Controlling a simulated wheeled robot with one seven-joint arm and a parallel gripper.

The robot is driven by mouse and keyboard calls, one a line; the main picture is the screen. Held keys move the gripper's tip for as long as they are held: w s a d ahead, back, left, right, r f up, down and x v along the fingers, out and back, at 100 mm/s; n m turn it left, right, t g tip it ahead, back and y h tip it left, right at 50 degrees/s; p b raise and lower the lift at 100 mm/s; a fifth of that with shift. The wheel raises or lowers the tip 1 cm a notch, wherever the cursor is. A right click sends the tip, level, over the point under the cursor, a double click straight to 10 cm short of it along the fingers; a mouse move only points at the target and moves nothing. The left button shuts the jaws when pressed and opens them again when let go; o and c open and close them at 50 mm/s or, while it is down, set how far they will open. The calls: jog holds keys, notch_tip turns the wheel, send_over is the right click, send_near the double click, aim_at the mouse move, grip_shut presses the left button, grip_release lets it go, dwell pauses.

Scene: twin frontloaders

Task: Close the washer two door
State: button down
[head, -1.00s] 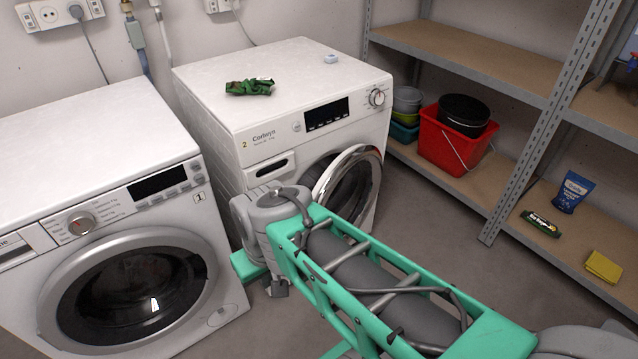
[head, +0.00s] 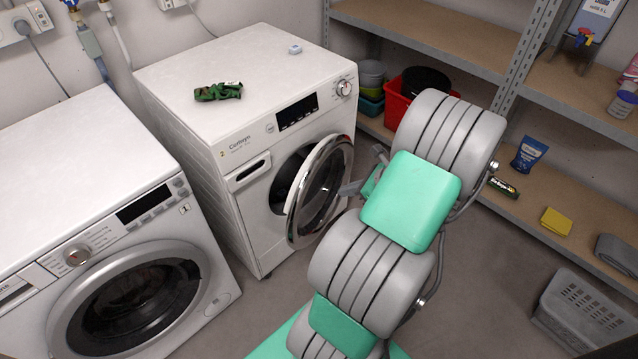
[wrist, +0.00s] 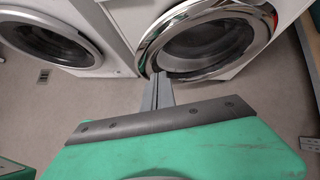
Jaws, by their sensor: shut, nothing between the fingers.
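Washer two (head: 242,115) is the white machine with a yellow 2 label, at the back centre in the head view. Its round chrome-rimmed door (head: 321,190) stands partly open, swung out on the right side of the opening. My gripper (head: 350,188) is just right of the door, at its outer side, partly hidden by my arm. In the wrist view my gripper's fingers (wrist: 158,92) are together and empty, with the tips at the lower edge of the door's chrome rim (wrist: 147,50). I cannot tell whether they touch it.
Washer one (head: 125,290) stands at the left with its door shut. Shelves (head: 425,38) with a red bucket (head: 394,104) line the right side. A grey basket (head: 585,312) stands on the floor at lower right.

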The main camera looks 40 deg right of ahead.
jog(key=b, duration=0.2)
send_near(306, 193)
notch_tip(306, 193, down, 4)
jog(key=w, duration=0.2)
jog(key=w+a, duration=0.1)
jog(key=w, duration=0.1)
jog(key=shift+f, duration=0.1)
